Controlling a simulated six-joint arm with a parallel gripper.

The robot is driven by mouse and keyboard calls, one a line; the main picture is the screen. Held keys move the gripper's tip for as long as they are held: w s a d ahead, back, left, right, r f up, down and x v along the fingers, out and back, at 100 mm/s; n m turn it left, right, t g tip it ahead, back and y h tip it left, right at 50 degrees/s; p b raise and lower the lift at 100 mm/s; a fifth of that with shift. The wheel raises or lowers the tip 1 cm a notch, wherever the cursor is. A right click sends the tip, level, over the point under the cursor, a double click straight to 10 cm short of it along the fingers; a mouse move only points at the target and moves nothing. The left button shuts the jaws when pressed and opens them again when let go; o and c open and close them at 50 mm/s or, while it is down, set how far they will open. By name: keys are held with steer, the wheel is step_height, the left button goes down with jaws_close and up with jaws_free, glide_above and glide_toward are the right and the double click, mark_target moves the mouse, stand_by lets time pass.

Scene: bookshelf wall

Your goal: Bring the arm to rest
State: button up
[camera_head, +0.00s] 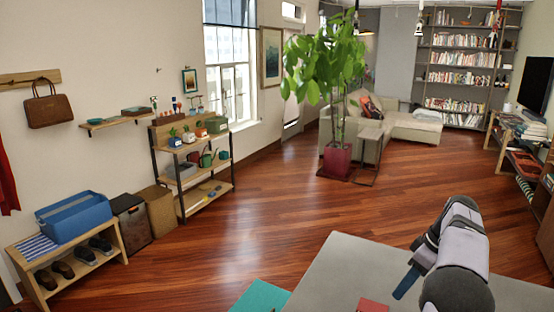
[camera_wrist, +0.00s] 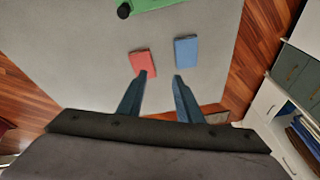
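My gripper (camera_wrist: 160,78) shows in the wrist view with its two blue fingers spread apart and nothing between them. The fingertips point toward the grey table (camera_wrist: 80,60); how high they are above it I cannot tell. In the head view my arm reaches over the grey table (camera_head: 345,262) at the lower right, and one blue finger (camera_head: 405,283) shows. The other finger is hidden there.
On the table, a red block (camera_wrist: 142,62) lies near the left fingertip and a blue block (camera_wrist: 186,51) lies beyond the right one. A green object (camera_wrist: 158,4) and a black round thing (camera_wrist: 124,10) are farther off.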

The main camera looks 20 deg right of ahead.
steer(key=s+a+f+m+g+h, duration=0.1)
steer(key=a+f+m, duration=0.1)
steer(key=a, duration=1)
steer(key=s+a+f+m+g, duration=0.1)
steer(key=s+a, duration=0.1)
steer(key=a, duration=0.9)
steer(key=s+a+f+m+h, duration=0.1)
steer(key=s+a+f, duration=0.2)
steer(key=s+a, duration=0.35)
steer(key=s+a+f+m+h, duration=0.1)
steer(key=s+a+f, duration=0.35)
steer(key=s, duration=0.35)
step_height(320, 180, down, 27)
steer(key=b, duration=2.8)
steer(key=shift+w+a+f, duration=0.15)
steer(key=shift+a, duration=0.25)
